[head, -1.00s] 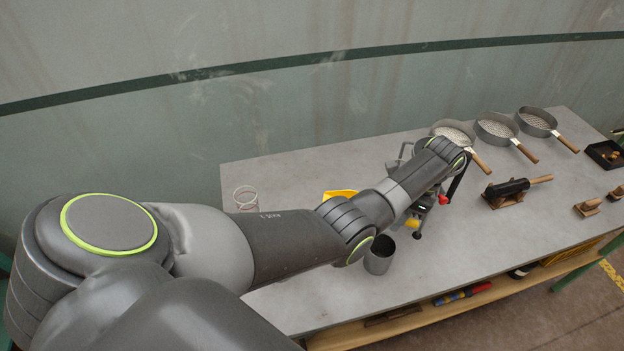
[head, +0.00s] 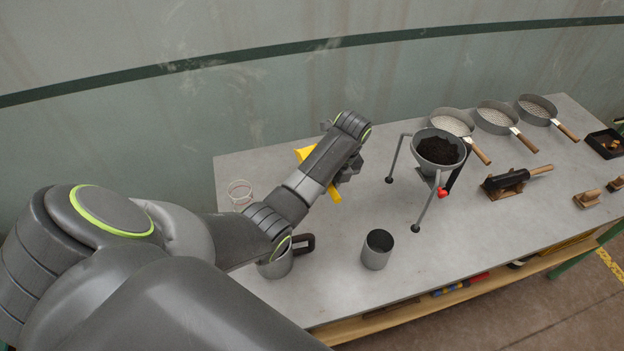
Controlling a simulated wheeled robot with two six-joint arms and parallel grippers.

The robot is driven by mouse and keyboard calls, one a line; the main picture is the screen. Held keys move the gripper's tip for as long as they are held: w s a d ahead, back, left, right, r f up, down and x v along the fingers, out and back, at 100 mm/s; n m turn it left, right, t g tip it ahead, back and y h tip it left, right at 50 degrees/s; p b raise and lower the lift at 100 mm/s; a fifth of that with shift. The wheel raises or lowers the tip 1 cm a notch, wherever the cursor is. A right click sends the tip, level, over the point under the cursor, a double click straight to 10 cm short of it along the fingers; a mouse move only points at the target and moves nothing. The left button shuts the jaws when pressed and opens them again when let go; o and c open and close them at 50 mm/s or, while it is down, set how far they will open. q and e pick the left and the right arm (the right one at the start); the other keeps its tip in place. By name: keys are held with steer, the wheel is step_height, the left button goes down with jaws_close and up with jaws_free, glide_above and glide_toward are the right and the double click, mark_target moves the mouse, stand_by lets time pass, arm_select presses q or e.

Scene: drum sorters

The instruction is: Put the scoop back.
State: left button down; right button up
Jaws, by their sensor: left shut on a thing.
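My left gripper (head: 348,174) is over the back middle of the table, left of the funnel stand. It is shut on the scoop, which is mostly hidden by the gripper and wrist. Yellow surfaces (head: 335,194) show on both sides of my wrist. I cannot tell which of them belong to the scoop and which to something lying on the table beneath. Whether the held scoop touches anything below is hidden. My right gripper is not in view.
A funnel (head: 438,150) full of dark grains stands on legs. A grey cup (head: 377,250) and a handled mug (head: 276,264) stand in front, a clear ring-like vessel (head: 240,192) at left. Several sieves, a dark wooden-handled tool (head: 507,181) and a black tray (head: 604,144) are at right.

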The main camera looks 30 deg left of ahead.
mark_target(321, 214)
arm_select(q)
steer(key=shift+s+a+r+m, duration=0.15)
steer(key=shift+a+m, duration=0.25)
steer(key=shift+a, duration=0.2)
steer(key=x, duration=0.3)
steer(key=w+d+x, duration=0.1)
steer(key=x, duration=0.5)
steer(key=shift+d+f+p, duration=0.2)
steer(key=shift+f+p, duration=0.15)
steer(key=shift+f, duration=0.35)
steer(key=c, duration=1.3)
jaws_free()
steer(key=shift+c, duration=0.2)
steer(key=v, duration=1.2)
steer(key=shift+b, duration=0.4)
steer(key=shift+w, duration=0.1)
